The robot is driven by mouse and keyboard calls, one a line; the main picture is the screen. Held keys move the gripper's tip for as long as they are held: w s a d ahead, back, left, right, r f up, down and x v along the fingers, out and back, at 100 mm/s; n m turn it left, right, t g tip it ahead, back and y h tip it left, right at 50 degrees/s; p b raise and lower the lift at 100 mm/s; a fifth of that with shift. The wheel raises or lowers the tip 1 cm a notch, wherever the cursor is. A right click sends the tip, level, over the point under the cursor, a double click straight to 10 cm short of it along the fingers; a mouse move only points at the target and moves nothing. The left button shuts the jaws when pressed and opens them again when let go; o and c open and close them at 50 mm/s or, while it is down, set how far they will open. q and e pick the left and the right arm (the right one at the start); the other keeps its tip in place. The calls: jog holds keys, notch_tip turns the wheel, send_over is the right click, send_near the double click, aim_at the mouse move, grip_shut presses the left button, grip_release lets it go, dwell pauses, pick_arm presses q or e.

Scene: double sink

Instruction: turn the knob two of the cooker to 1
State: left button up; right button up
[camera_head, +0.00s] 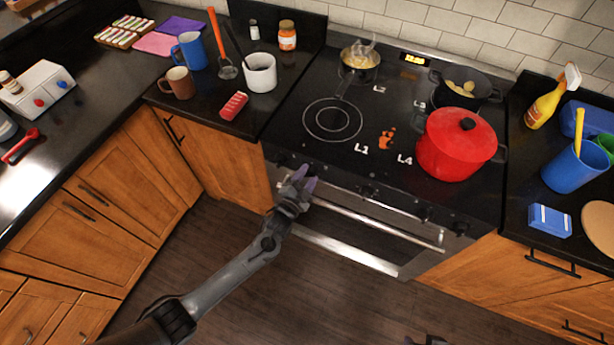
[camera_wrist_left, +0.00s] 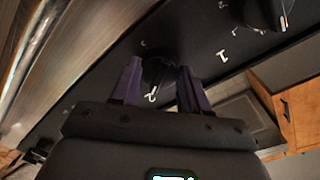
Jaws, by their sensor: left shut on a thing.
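The cooker (camera_head: 345,165) has a black front panel with dark knobs along it. My left gripper (camera_head: 304,183) is at the left part of this panel, with its purple fingertips against it. In the left wrist view the left gripper (camera_wrist_left: 162,80) is shut on a dark round knob (camera_wrist_left: 158,70), one finger on each side. White marks are printed near the knob, and one looks like a 2. The knob's pointer is not clear. A neighbouring knob (camera_wrist_left: 266,12) shows at the upper right, with a white line on it.
The oven handle (camera_head: 375,222) runs just below the knobs. On the cooktop are a red pot (camera_head: 455,148), a dark pan (camera_head: 468,88) and a small steaming pan (camera_head: 360,62). A dark part at the bottom edge may be my right gripper (camera_head: 428,341). Floor space in front is free.

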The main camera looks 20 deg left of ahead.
pick_arm(q)
jog(key=o, duration=1.1)
jog(key=shift+c, duration=0.2)
jog(key=shift+s, duration=0.6)
jog(key=s+p, duration=0.1)
jog(key=s, duration=0.8)
jog(key=shift+s+a+r+p, duration=0.3)
jog(key=shift+a+r+p, duration=0.05)
jog(key=shift+a, duration=0.1)
